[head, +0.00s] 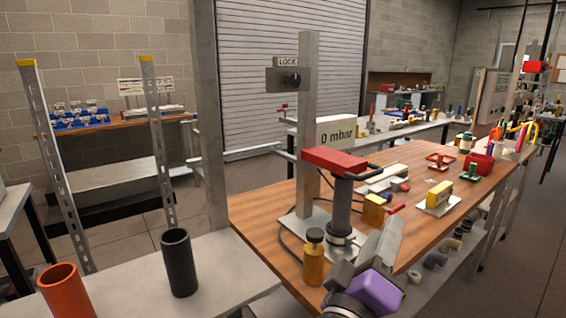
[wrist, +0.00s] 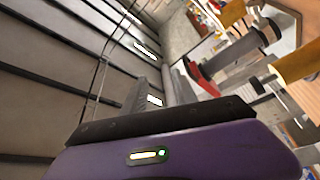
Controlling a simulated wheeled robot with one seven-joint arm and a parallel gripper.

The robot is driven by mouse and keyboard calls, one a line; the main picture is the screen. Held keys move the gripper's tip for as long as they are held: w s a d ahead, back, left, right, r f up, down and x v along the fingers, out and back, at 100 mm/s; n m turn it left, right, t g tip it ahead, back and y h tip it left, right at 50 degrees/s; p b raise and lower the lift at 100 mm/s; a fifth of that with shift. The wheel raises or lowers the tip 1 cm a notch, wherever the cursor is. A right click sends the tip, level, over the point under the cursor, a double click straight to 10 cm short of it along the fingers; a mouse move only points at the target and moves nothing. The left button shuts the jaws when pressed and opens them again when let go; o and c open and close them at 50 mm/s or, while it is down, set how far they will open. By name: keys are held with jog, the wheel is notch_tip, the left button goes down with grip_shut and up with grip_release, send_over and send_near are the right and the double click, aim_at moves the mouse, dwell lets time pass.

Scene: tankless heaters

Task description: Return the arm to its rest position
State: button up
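My gripper (head: 385,248) shows at the lower middle of the head view, in front of the wooden bench. It has a purple body and grey fingers pointing up and away. In the wrist view its purple housing and black bar fill the bottom, with grey finger parts above them. I see nothing held, but the gap between the fingers is not clear. The red-topped device (head: 342,162) on a dark column stands just behind my gripper, apart from it as far as I can tell. It also appears at the upper right of the wrist view.
The wooden bench (head: 262,232) carries a post with a LOCK box (head: 288,78), an amber bottle (head: 313,258), a yellow block (head: 374,208) and several small parts. A black tube (head: 179,262) and an orange tube (head: 64,291) stand on the grey surface at left. Floor at far right looks clear.

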jog(key=w+a+f+n+t+y, duration=0.1)
jog(key=a+n+t+y, duration=0.25)
jog(key=a+y, duration=0.4)
jog(key=s+f+y+p, duration=0.2)
jog(key=s+f+y, duration=0.5)
jog(key=f, duration=0.2)
jog(key=s+d+f+m+g+h+p, duration=0.1)
jog(key=s+d+f+m+g, duration=0.1)
jog(key=s, duration=0.8)
jog(key=s+d+f+m+g+h+p, duration=0.1)
jog(key=s+d+f+m+g+p, duration=0.1)
jog(key=s+d, duration=0.4)
jog(key=s+d+f+m+g+h+p, duration=0.1)
jog(key=s+d+f+m, duration=0.3)
jog(key=s, duration=1)
jog(key=shift+s+d+f+m+g+p, duration=0.2)
jog(key=shift+s+f+m+g+p, duration=0.2)
jog(key=shift+p, duration=0.2)
